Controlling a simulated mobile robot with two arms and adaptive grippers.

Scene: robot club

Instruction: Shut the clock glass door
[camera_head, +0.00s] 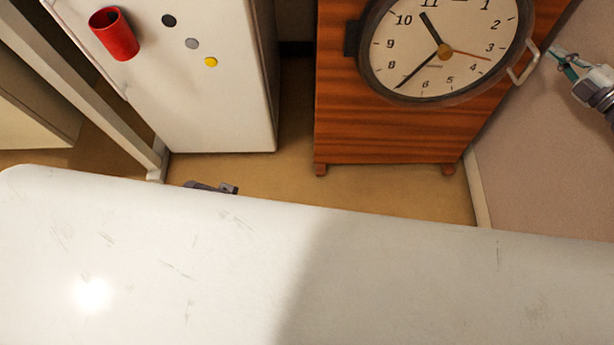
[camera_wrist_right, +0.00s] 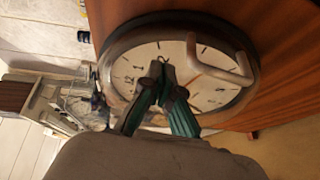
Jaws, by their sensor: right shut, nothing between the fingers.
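The clock (camera_head: 446,75) has a round white face and dark rim, set in the front of a brown wooden cabinet. Its glass door has a pale looped handle (camera_head: 523,65) at the right of the rim and a dark hinge block (camera_head: 352,38) at the left. The door lies close to the face; I cannot tell if a small gap is left. My right gripper (camera_head: 556,54) is shut and empty, just right of the handle. In the right wrist view the fingertips (camera_wrist_right: 160,75) appear before the clock face, with the handle (camera_wrist_right: 222,65) to their right. My left gripper is out of view.
A white cabinet (camera_head: 215,100) with round magnets and a red cup (camera_head: 114,34) stands left of the clock cabinet (camera_head: 390,140). A pale wall (camera_head: 545,160) is at the right.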

